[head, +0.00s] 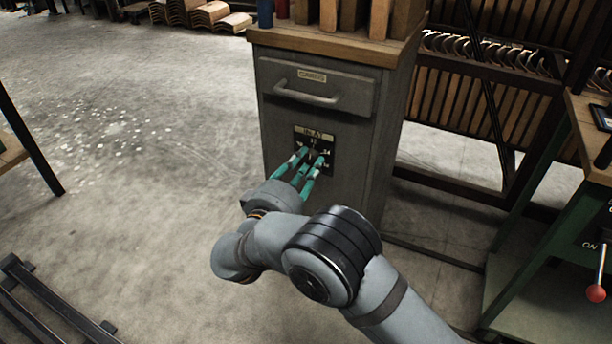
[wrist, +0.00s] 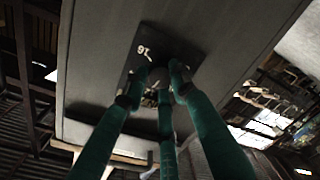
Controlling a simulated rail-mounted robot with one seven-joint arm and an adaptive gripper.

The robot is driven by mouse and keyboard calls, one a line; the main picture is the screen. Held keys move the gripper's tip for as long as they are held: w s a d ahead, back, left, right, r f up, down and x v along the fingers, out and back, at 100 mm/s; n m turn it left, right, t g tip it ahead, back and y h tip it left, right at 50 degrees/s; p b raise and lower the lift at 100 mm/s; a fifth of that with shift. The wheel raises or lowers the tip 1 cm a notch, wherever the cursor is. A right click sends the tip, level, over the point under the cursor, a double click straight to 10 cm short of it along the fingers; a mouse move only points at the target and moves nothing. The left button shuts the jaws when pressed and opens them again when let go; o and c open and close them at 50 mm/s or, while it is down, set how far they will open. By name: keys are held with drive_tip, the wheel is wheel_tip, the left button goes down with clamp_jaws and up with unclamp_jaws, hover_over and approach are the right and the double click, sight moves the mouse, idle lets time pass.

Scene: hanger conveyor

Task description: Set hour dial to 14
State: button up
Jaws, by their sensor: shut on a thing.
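The hour dial's black plate (head: 326,135) is on the front of a grey cabinet (head: 368,110), below its drawer. White numerals show around the plate's edge. My gripper (head: 312,156) has its teal fingers at the middle of the plate, shut on the dial knob. In the wrist view the plate (wrist: 187,43) is tilted and my gripper (wrist: 164,75) covers its centre. A numeral that looks like 16 shows at the plate's upper left there. The knob and its pointer are mostly hidden by the fingers, so I cannot tell which hour it points to.
A labelled drawer with a bar handle (head: 308,97) is above the dial. The cabinet's wooden top (head: 322,44) holds several upright pieces. A green-framed bench with a red-knobbed lever (head: 596,293) stands at the right. Dark rails (head: 45,305) lie at the lower left.

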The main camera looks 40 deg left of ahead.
drive_tip(key=m+b, duration=0.2)
drive_tip(key=b, duration=0.1)
drive_tip(key=f+m+b, duration=0.1)
drive_tip(key=m+b, duration=0.1)
drive_tip(key=b, duration=0.2)
drive_tip(key=m+b, duration=0.2)
drive_tip(key=b, duration=0.1)
drive_tip(key=shift+w+d+f, duration=0.1)
drive_tip(key=shift+d+f, duration=0.1)
drive_tip(key=shift+d, duration=0.05)
drive_tip(key=m+b, duration=0.2)
drive_tip(key=b, duration=0.2)
drive_tip(key=shift+r+m, duration=0.15)
drive_tip(key=shift+m, duration=0.15)
drive_tip(key=shift+a+r+m+b, duration=0.15)
drive_tip(key=shift+m+b, duration=0.35)
drive_tip(key=shift+b, duration=0.4)
drive_tip(key=o, duration=1.2)
drive_tip(key=shift+r, duration=0.2)
drive_tip(key=shift+c, duration=0.2)
